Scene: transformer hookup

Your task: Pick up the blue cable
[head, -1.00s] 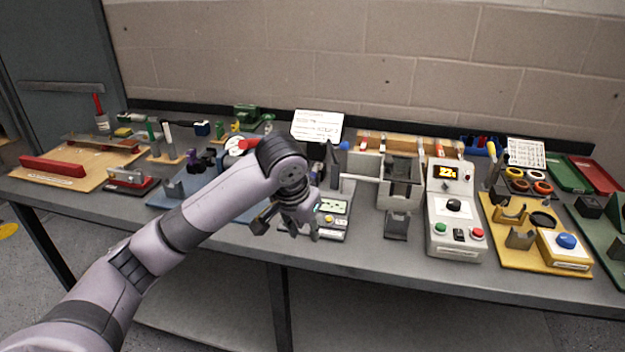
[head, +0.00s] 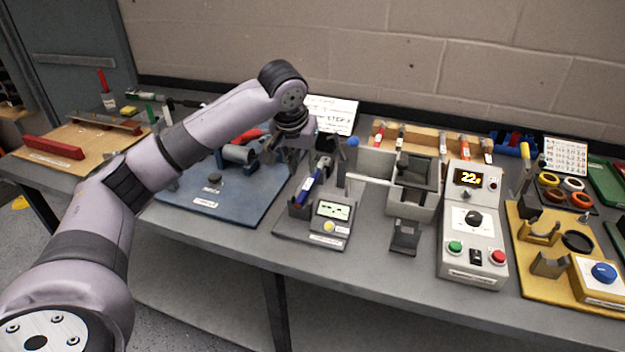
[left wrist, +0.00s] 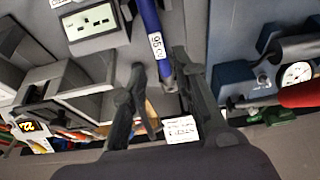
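A blue, straight, rod-like piece with a white label (head: 310,182) rests in a dark holder beside a small meter. It is the closest match to the blue cable, but I cannot tell whether it is a cable. In the left wrist view this blue piece (left wrist: 149,18) runs down from the top toward the space between my fingers. My left gripper (left wrist: 160,78) is open, its two dark fingers apart and holding nothing visible. In the head view my left gripper (head: 292,148) is over the back of the bench, partly hidden by its own wrist. My right gripper is out of view.
A grey fixture box (head: 413,205) and a control box with a lit display (head: 472,220) stand to the right. A blue board (head: 235,205) lies left. A white sign (head: 335,112) stands behind.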

